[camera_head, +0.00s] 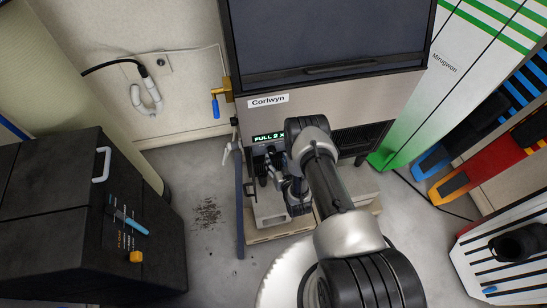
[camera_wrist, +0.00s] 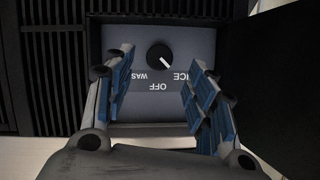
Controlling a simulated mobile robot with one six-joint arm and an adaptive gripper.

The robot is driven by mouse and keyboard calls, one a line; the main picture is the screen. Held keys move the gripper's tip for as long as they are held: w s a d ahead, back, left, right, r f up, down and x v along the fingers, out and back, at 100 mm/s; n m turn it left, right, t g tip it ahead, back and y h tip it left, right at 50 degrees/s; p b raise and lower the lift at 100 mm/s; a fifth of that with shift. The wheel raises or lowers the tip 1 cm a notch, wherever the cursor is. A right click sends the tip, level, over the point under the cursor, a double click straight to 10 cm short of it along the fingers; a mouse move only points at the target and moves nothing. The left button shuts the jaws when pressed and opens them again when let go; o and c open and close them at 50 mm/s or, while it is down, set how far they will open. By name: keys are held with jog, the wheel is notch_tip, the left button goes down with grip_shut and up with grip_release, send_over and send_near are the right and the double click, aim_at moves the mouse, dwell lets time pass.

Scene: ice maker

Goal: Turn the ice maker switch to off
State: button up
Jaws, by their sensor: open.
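The ice maker (camera_head: 350,104) has a dark front door and a lit green display (camera_head: 268,137) reading roughly "FULL 2". Its switch is a round black knob (camera_wrist: 159,55) on a recessed grey panel (camera_wrist: 122,36) in the wrist view. The knob's white mark points down and right, toward the label ICE. The labels appear upside down, with OFF below the knob and a partly hidden WAS... at the left. My gripper (camera_wrist: 160,60) is open, with blue-padded fingers either side of the knob area. I cannot tell whether they touch anything. In the head view my arm hides the knob.
Black vent slats (camera_wrist: 50,65) flank the panel, and a dark flap or plate (camera_wrist: 272,70) stands at its right. A yellow valve with a blue handle (camera_head: 217,106) is on the wall side. A black cabinet (camera_head: 60,215) stands left, with open floor between.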

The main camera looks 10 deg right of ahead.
aim_at(273, 153)
jog(key=b+x, duration=0.1)
jog(key=x, duration=0.4)
jog(key=c, duration=1.1)
